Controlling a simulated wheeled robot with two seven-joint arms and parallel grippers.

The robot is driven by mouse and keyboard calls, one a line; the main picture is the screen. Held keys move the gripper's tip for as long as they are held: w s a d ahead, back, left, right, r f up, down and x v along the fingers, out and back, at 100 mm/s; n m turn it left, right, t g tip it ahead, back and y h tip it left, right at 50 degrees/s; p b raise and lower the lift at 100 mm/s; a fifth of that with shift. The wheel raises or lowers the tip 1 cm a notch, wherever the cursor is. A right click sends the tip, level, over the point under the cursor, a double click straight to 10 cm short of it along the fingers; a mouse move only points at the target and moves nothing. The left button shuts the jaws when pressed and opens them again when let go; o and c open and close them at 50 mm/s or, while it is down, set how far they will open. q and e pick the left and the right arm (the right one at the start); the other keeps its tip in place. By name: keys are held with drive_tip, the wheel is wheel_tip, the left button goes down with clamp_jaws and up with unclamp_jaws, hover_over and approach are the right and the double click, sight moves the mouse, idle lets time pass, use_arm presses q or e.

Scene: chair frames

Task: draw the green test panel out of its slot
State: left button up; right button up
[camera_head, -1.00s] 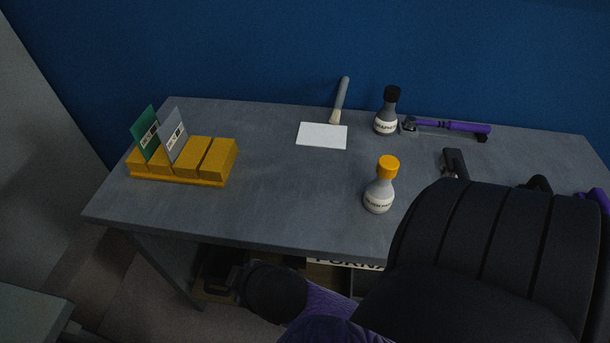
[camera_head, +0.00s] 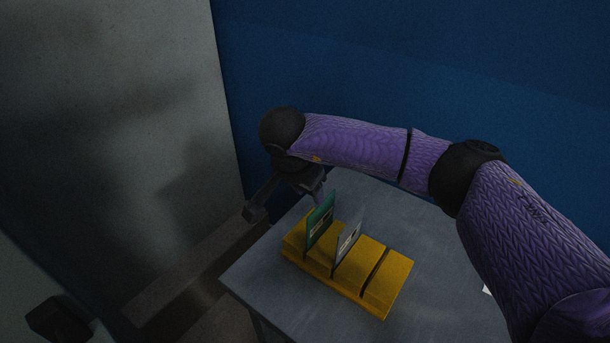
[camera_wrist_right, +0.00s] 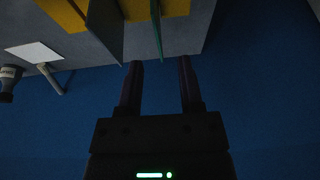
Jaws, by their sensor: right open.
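The green test panel (camera_head: 320,222) stands upright in the leftmost visible slot of a yellow block rack (camera_head: 379,301). A grey panel (camera_head: 349,241) stands in the slot beside it. My right gripper (camera_head: 317,195) is at the green panel's far upper side, partly hidden by its own wrist. In the right wrist view its two fingers (camera_wrist_right: 160,70) are apart and empty. There the edge of the green panel (camera_wrist_right: 156,30) lines up with the gap between the fingertips, and the grey panel (camera_wrist_right: 105,30) is left of the gap. Whether the fingers overlap the panel in depth is unclear. My left gripper is not seen.
The rack stands near the left end of the grey table (camera_head: 440,262). A blue wall (camera_head: 400,80) is behind. The wrist view also shows a white sheet (camera_wrist_right: 34,52), a handled tool (camera_wrist_right: 51,80) and a dark-capped bottle (camera_wrist_right: 9,75) farther left.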

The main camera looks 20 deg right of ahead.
sight(321, 207)
drive_tip(key=b+x, duration=0.4)
drive_tip(key=x, duration=0.1)
drive_tip(key=b+x, duration=0.3)
drive_tip(key=shift+d+r, duration=0.2)
drive_tip(key=shift+d, duration=0.15)
drive_tip(key=shift+w+d+f, duration=0.1)
drive_tip(key=shift+d+f, duration=0.05)
drive_tip(key=shift+c, duration=1.6)
drive_tip(key=shift+r, duration=0.25)
clamp_jaws()
drive_tip(key=shift+r+p, duration=0.55)
drive_tip(key=shift+r, duration=0.1)
